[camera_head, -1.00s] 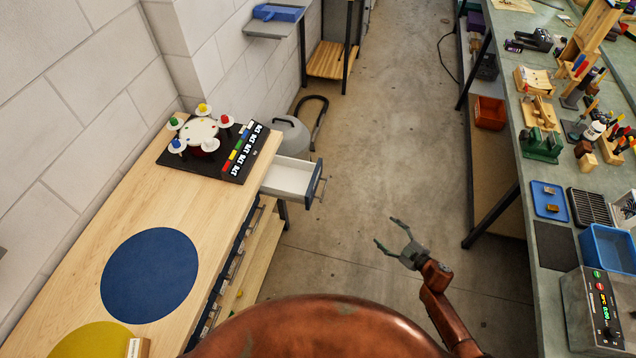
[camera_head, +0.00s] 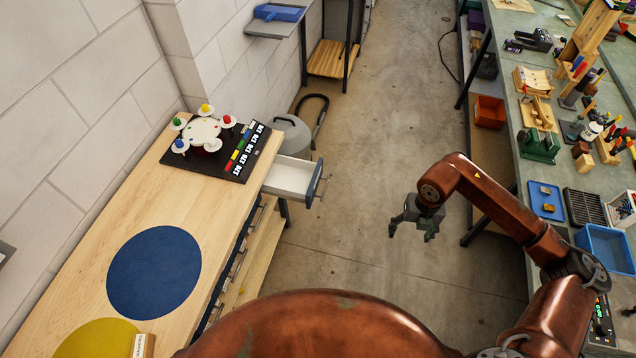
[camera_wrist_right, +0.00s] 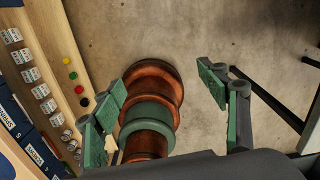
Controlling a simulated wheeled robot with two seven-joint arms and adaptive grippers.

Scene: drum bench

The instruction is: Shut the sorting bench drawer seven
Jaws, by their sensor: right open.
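One drawer (camera_head: 291,177) of the sorting bench (camera_head: 155,215) stands open at the bench's far end in the head view. It has a pale, empty-looking tray and a dark blue front with a handle, facing the aisle. Its number cannot be read. The other drawer fronts below the bench edge look closed. My right gripper (camera_head: 411,234) hangs open and empty over the aisle, right of the open drawer and apart from it. In the right wrist view, the fingers (camera_wrist_right: 161,90) are spread, with labelled drawer fronts (camera_wrist_right: 37,90) at the left. My left gripper is not seen.
A black board (camera_head: 221,150) with a white turntable and coloured knobs sits on the bench above the open drawer. A grey bin (camera_head: 291,135) stands behind the drawer. A cluttered green workbench (camera_head: 537,178) lines the right side. The aisle floor (camera_head: 345,200) between is clear.

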